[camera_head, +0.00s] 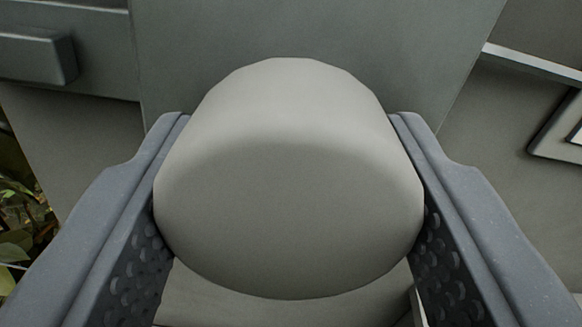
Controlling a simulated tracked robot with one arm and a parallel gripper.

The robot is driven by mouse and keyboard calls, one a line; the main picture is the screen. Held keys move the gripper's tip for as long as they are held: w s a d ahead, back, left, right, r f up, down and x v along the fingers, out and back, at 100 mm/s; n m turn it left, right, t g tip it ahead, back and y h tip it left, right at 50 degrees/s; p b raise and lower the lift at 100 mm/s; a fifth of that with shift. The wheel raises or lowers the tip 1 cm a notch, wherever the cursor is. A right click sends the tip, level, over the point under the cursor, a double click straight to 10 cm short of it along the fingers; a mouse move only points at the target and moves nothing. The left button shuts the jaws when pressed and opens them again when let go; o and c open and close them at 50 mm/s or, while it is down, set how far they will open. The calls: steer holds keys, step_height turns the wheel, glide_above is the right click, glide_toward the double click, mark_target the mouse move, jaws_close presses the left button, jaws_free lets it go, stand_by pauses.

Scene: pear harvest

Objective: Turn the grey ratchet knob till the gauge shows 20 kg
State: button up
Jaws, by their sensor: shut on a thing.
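The grey ratchet knob (289,200) fills the middle of the view, a large rounded light-grey form seen close up from its front. My gripper (289,215) is shut on it, with one dark blue-grey finger at its left side and one at its right. The bumpy inner pads of the fingers face the knob. The knob stands in front of a grey panel (330,30). The gauge's reading does not show; only a corner of a framed white thing (565,130) is at the right edge, and I cannot tell whether it is the gauge.
A grey block-shaped part (38,55) sticks out at the upper left. A light ledge (530,62) runs along the upper right. Green leaves (15,225) show at the lower left edge.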

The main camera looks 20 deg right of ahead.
steer(key=shift+f+n, duration=0.15)
steer(key=shift+n, duration=0.25)
steer(key=o, duration=1)
steer(key=shift+w, duration=0.1)
steer(key=shift+c, duration=0.2)
steer(key=v, duration=1.4)
steer(key=shift+w, duration=0.1)
